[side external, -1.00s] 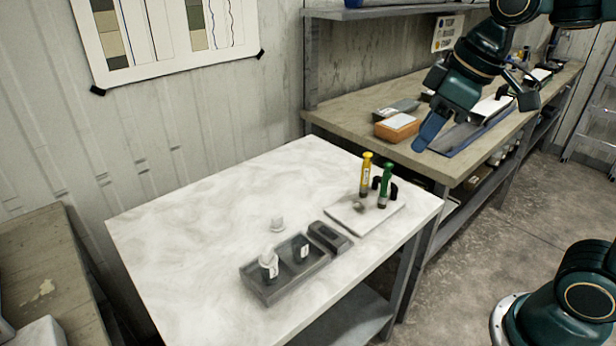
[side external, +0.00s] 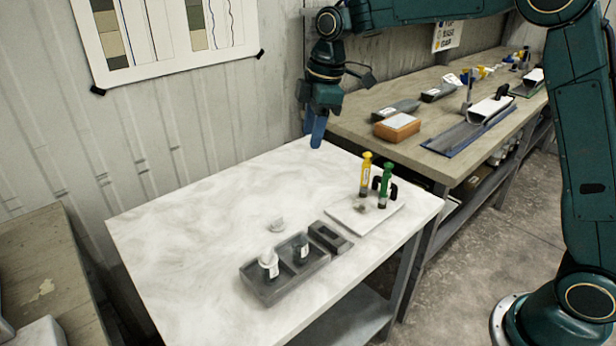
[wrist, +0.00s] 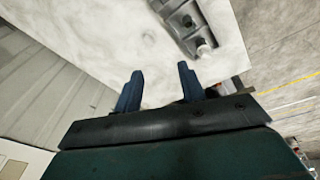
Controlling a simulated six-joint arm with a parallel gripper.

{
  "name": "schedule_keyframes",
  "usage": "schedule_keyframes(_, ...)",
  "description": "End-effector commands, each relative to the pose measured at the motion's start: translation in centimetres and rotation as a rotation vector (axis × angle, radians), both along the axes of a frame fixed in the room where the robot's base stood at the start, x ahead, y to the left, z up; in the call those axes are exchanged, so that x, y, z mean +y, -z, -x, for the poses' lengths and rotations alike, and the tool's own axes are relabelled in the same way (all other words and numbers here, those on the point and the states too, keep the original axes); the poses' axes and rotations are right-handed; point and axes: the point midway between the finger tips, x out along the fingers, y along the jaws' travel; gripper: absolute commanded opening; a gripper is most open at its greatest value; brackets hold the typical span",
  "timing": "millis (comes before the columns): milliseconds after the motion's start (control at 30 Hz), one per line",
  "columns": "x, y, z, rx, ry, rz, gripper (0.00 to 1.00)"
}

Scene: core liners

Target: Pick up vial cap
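A small white vial cap (side external: 277,224) lies on the white marble table, just behind the dark grey tray (side external: 262,293). The tray holds a vial with a white top (side external: 268,262) in its left compartment and a dark vial (side external: 302,252) with a white label in its right one. My gripper (side external: 317,138) hangs fingers down over the far edge of the table, well behind the cap and apart from it. In the wrist view its two blue fingers (wrist: 158,88) stand apart with nothing between them. A dark tray-like thing (wrist: 187,22) shows at the top there.
A small dark block (side external: 330,238) sits right of the tray. A pale board (side external: 350,218) holds a yellow tube (side external: 365,172) and a green tube (side external: 385,182). The table's left and middle are clear. A workbench with an orange box (side external: 396,127) stands behind right.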

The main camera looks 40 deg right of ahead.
Motion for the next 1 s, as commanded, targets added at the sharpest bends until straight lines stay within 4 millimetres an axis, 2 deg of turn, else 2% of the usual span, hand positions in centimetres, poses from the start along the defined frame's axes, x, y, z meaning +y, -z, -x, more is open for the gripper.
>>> schedule_keyframes(100, 0.5, 2.4, -2.4, 0.023, -0.088, 0.007, 0.4)
schedule_keyframes(300, 1.1, 6.5, -5.7, 0.053, -0.237, 0.015, 0.4)
schedule_keyframes(600, 1.9, 12.3, -8.9, 0.086, -0.422, 0.019, 0.4)
schedule_keyframes(767, 2.1, 13.7, -9.5, 0.092, -0.464, 0.019, 0.4)
schedule_keyframes(1000, 2.1, 13.9, -9.6, 0.093, -0.472, 0.019, 0.4)
